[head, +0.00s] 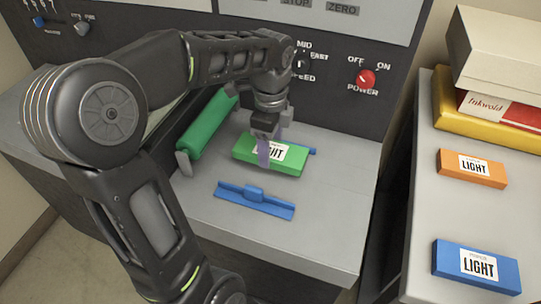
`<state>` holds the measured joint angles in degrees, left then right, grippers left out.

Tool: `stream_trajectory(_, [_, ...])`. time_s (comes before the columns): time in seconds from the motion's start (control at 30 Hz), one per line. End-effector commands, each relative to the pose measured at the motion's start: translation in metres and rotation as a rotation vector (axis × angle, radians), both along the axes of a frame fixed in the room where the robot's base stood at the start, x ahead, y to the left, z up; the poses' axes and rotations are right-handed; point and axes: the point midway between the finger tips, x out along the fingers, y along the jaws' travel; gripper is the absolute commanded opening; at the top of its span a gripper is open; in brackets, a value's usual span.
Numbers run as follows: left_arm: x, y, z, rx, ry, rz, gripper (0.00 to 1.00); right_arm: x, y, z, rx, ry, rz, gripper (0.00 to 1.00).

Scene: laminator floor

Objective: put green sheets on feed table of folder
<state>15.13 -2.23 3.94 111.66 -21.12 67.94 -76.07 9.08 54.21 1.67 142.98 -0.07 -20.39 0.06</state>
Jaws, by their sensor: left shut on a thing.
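The green sheets (289,163) are a flat green pack with a white label ending in "HT". They are at the grey feed table (318,215) of the folder, between two blue guides. My left gripper (265,156) points down over the pack and is shut on it, its fingers covering part of the label. I cannot tell whether the pack rests on the table or hangs just above it. The near blue guide (255,203) lies in front of the pack. The far guide (312,150) is mostly hidden behind it. My right gripper is not in view.
A green roller (208,124) stands left of the pack. The dark panel behind has a red power knob (367,78). On the right-hand table (435,210) lie an orange pack (450,170), a blue pack (450,260) and stacked boxes (500,50). The feed table's front right is clear.

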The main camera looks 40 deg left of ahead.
Motion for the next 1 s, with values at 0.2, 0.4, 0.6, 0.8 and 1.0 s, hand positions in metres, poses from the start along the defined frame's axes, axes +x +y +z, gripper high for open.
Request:
stream_trajectory(0.2, [0.0,0.0,0.0,0.0,-0.001,0.001,0.1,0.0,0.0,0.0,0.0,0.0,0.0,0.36])
stream_trajectory(0.4, [-0.001,0.0,-0.021,-0.001,0.003,0.0,0.1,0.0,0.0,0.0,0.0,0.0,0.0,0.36])
stream_trajectory(0.6, [0.0,0.0,-0.037,-0.001,0.0,0.001,0.1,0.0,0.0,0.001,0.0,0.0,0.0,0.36])
stream_trajectory(0.8, [0.0,0.0,-0.037,-0.001,-0.001,0.001,0.1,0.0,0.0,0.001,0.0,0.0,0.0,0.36])
stream_trajectory(1.0, [0.0,0.0,-0.04,-0.001,0.0,0.001,0.68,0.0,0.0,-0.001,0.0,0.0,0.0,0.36])
